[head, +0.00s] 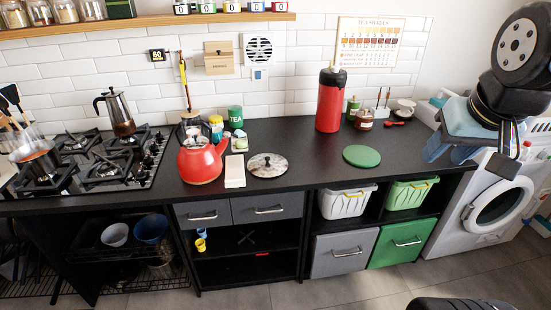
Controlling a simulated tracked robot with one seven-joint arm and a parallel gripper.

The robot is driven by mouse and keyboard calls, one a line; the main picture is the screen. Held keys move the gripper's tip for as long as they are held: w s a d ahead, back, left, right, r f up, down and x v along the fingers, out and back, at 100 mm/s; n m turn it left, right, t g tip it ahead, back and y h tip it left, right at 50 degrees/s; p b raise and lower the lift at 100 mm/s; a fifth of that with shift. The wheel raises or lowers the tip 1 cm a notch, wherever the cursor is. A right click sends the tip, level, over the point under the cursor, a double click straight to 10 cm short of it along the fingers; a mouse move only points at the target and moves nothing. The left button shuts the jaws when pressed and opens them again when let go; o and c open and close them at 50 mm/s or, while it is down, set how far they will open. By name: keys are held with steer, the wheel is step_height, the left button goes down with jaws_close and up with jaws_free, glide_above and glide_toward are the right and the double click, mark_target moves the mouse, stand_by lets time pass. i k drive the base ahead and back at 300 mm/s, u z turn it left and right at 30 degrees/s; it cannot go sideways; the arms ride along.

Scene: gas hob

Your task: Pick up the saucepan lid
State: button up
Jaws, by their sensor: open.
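A round, shiny lid with a dark knob, which looks like the saucepan lid (267,165), lies on the black counter (310,144) left of centre in the head view. It is right of a white rectangular pad and the red kettle. My gripper (468,155) is at the right of the view, high in front of the counter's right end, pointing down. It is open, with nothing visible between its fingers, and well apart from the lid. My arm hides part of the counter's right end.
A red kettle (202,160) and white pad (235,171) sit left of the lid. A flat green disc (361,156) lies to its right, with a tall red flask (330,99) behind. The gas hob (115,165) is at left. Counter between lid and green disc is clear.

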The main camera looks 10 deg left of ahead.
mark_target(266, 164)
steer(key=i, duration=0.85)
steer(key=u, duration=0.05)
